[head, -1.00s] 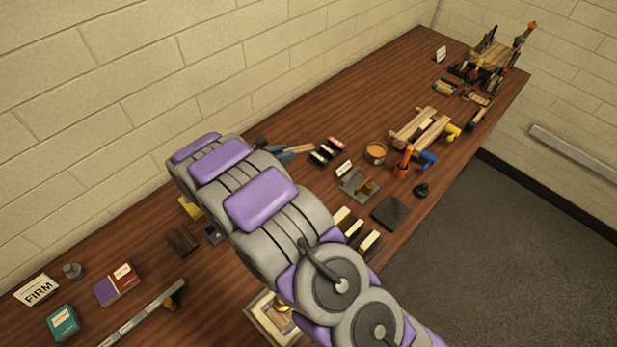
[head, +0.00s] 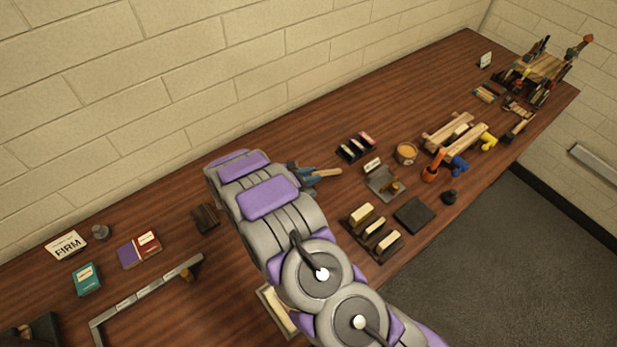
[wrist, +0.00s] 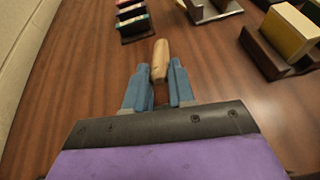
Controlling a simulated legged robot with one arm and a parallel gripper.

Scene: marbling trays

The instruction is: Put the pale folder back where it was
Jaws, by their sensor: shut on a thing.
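The pale folder (head: 327,172) is a short, light tan, stick-like piece. My gripper (head: 306,173) has blue fingers shut on it, and the folder points to the right past the fingertips in the head view. In the wrist view, the folder (wrist: 160,60) stands out ahead between the two blue fingers of my gripper (wrist: 158,80).
A dark rack with coloured blocks (head: 356,147) lies just beyond the folder. A brown rack with pale blocks (head: 350,238) and a grey metal stand (head: 379,183) lie to the right. A dark brown block (head: 205,218) is left of my arm. The wall (head: 150,110) runs behind.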

